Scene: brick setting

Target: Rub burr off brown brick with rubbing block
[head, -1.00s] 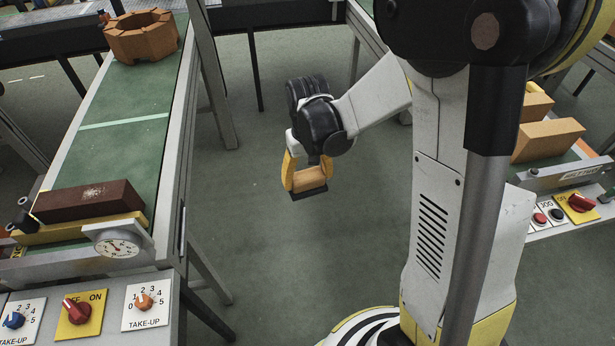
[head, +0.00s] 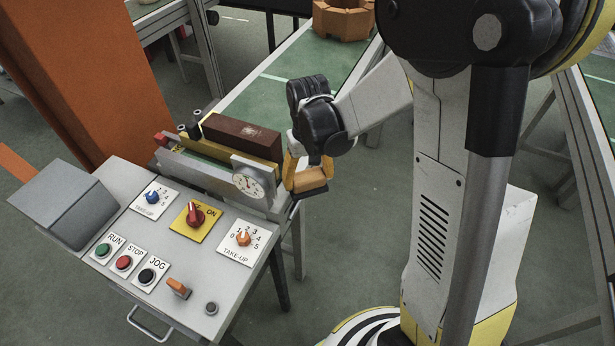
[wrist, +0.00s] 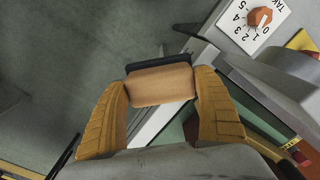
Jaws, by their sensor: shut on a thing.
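The brown brick (head: 240,136) lies at the near end of the green conveyor, behind a yellow bar, with a pale rough patch, likely the burr, on its side. My gripper (head: 308,178) is just right of the brick and the dial gauge, apart from the brick. Its yellow fingers are shut on the rubbing block (head: 311,180), a tan block with a dark base. In the wrist view the rubbing block (wrist: 160,84) sits between both fingers, its dark pad on the far side. The brick's burr is not clear in the wrist view.
A control panel (head: 212,262) with knobs and buttons stands in front of the conveyor (head: 290,68). A round dial gauge (head: 249,182) sticks up near my gripper. An orange post (head: 95,75) stands at left. An octagonal brick ring (head: 343,20) sits farther up the belt.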

